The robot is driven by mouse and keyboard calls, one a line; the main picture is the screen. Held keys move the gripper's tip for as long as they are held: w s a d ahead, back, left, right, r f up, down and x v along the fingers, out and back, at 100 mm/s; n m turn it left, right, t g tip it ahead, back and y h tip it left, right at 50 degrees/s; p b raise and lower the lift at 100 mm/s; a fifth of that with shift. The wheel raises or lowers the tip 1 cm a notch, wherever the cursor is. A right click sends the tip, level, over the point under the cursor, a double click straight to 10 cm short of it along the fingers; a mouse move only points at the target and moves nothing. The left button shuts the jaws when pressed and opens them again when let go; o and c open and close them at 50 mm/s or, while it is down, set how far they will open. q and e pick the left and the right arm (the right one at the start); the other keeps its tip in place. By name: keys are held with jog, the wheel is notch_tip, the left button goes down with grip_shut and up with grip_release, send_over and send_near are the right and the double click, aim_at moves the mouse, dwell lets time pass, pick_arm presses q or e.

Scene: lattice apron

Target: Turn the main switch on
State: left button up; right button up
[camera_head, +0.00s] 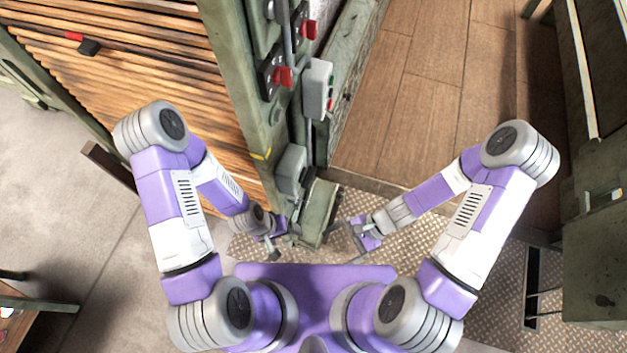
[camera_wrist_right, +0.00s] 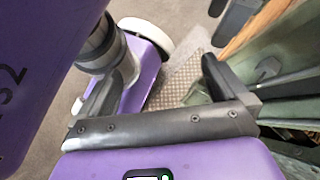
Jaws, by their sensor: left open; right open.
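Two switches with red handles, an upper one (camera_head: 309,29) and a lower one (camera_head: 283,76), sit on dark plates on the green post in the head view. I cannot tell which switch here is the main switch, nor its setting. A grey box (camera_head: 318,88) with red and green buttons and a plain grey box (camera_head: 291,168) are on the same post. My left gripper (camera_head: 277,240) is open and low, near the post's foot. My right gripper (camera_head: 347,236) is open, right of a green box; its spread fingers show in the right wrist view (camera_wrist_right: 160,85). Neither holds anything.
The green box (camera_head: 319,212) stands between my grippers. Wooden slats (camera_head: 130,60) fill the left behind a green frame. A wooden floor (camera_head: 430,80) and metal tread plate (camera_head: 400,235) lie open to the right. A green cabinet (camera_head: 595,260) stands at far right.

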jog(key=w+a+r+m+t+y+b, duration=0.2)
jog(key=w+r+m+t+y, duration=0.15)
jog(key=w+m+y, duration=0.2)
jog(key=m+t+y+b, duration=0.2)
jog(key=m+t+y, duration=0.1)
jog(key=m+t, duration=0.25)
send_near(307, 177)
pick_arm(q)
notch_tip(307, 177, down, 6)
jog(key=b, duration=0.1)
pick_arm(e)
jog(key=x, duration=0.7)
jog(key=shift+w+a, duration=0.35)
jog(key=shift+c, duration=0.5)
jog(key=c, duration=1)
